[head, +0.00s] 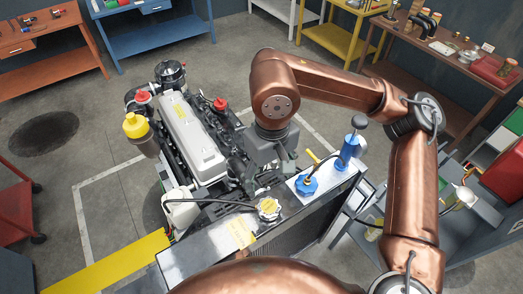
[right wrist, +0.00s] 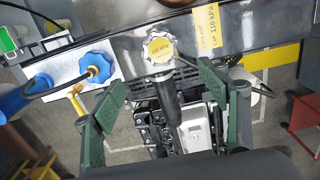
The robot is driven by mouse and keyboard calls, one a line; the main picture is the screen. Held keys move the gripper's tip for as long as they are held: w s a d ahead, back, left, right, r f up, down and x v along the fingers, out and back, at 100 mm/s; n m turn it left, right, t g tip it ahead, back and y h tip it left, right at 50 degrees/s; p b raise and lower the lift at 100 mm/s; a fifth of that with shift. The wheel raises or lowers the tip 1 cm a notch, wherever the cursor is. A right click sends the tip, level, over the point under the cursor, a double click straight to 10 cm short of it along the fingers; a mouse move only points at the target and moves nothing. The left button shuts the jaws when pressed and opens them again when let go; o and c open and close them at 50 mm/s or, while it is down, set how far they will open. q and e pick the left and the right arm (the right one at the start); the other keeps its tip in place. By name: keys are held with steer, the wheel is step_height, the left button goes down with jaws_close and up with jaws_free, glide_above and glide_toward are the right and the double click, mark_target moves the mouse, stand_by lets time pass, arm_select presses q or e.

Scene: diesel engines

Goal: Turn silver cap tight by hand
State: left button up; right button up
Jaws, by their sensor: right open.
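The silver cap (head: 268,208) is round, with a scalloped edge and a yellow label on top. It sits on the neck at the radiator's top plate (head: 205,252), in front of the engine. My right gripper (head: 268,180) is just behind the cap, pointing down. Its green fingers (right wrist: 160,82) are spread wide, one to each side, with nothing held between them. The cap lies slightly beyond the fingertips in that view, apart from them. My left gripper is out of view.
A blue knob (head: 306,184) and a blue hand pump (head: 349,150) stand close right of the cap. A black hose (head: 215,201) runs left from it. The engine (head: 190,135) lies behind. A yellow-capped filter (head: 137,128) stands at its left. Tool benches line the back.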

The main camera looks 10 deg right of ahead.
mark_target(269, 206)
steer(key=s+f+b, duration=0.2)
steer(key=f, duration=0.1)
steer(key=shift+s, duration=0.15)
steer(key=shift+w+f+b, duration=0.55)
steer(key=shift+w+f, duration=0.5)
steer(key=shift+w, duration=0.1)
steer(key=shift+s+f+b, duration=0.65)
steer(key=shift+f, duration=0.3)
steer(key=f, duration=0.1)
steer(key=f+b, duration=0.1)
steer(key=f, duration=0.1)
steer(key=shift+w+f+b, duration=0.25)
steer(key=shift+w+b, duration=0.05)
steer(key=shift+b, duration=0.05)
steer(key=shift+s, duration=0.2)
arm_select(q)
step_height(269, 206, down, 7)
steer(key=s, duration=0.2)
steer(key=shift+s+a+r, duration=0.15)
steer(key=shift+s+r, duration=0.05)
arm_select(e)
steer(key=shift+w+f, duration=0.1)
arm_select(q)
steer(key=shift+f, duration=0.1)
